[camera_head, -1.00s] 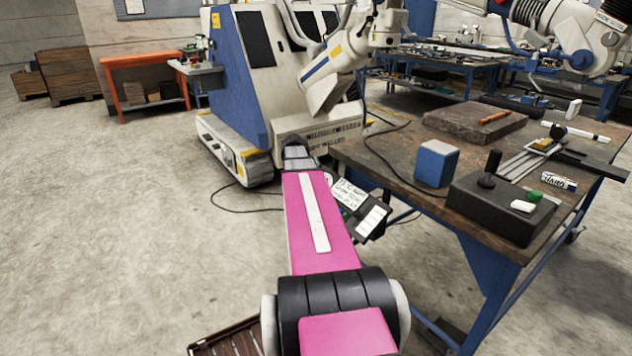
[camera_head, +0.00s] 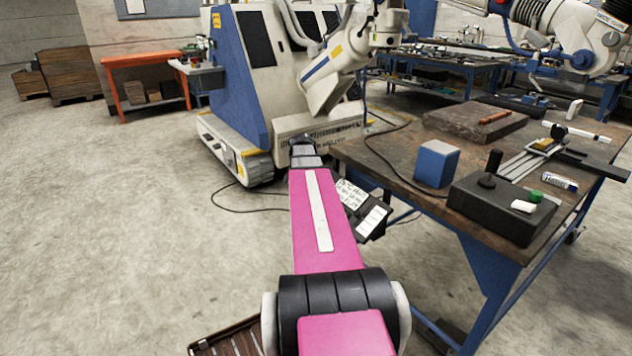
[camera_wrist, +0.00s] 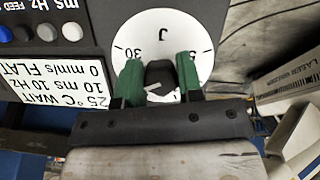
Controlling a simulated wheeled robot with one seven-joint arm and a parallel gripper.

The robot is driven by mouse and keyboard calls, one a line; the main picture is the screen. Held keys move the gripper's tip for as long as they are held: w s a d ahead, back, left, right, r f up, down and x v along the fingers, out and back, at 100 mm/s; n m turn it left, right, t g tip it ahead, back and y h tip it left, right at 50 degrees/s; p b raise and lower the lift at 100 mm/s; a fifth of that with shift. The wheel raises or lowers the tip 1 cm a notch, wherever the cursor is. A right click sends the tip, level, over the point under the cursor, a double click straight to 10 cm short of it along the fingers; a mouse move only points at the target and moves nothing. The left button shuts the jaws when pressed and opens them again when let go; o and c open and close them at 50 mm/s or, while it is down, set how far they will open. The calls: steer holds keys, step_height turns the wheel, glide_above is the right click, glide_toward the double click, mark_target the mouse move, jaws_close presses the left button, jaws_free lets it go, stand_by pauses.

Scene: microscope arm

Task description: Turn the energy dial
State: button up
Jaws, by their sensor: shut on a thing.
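The energy dial (camera_wrist: 161,76) is a dark knob on a round white scale plate (camera_wrist: 192,38) marked 30 and J, seen in the wrist view. My gripper (camera_wrist: 160,80) has green fingers, one on each side of the knob, and is shut on it. Part of the knob and the lower scale is hidden behind the fingers and gripper body. In the head view the gripper is hidden behind my arm, and the dial itself cannot be made out. The dark control panel (camera_head: 376,219) shows beside the table there.
A white label (camera_wrist: 84,95) and several round buttons (camera_wrist: 48,32) sit left of the dial. The wooden worktable (camera_head: 390,150) stands right of my arm, with a blue box (camera_head: 436,163) and a black control box (camera_head: 500,210).

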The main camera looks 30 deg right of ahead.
steer(key=shift+m, duration=0.4)
steer(key=o, duration=0.9)
steer(key=shift+o, duration=0.2)
steer(key=v, duration=1)
steer(key=shift+r, duration=0.4)
steer(key=shift+a, duration=0.1)
steer(key=s+a+f+n+y, duration=0.1)
steer(key=s+a+f+n, duration=0.2)
steer(key=a, duration=0.7)
steer(key=s+a+f+n+y, duration=0.1)
steer(key=s+a+f+n, duration=0.3)
steer(key=a+f+n, duration=0.3)
steer(key=s+a+f+n+y, duration=0.2)
steer(key=s+a+f+n, duration=0.2)
steer(key=a+f, duration=0.9)
steer(key=shift+s+a+n, duration=0.15)
steer(key=shift+a+n, duration=0.75)
steer(key=shift+a, duration=0.2)
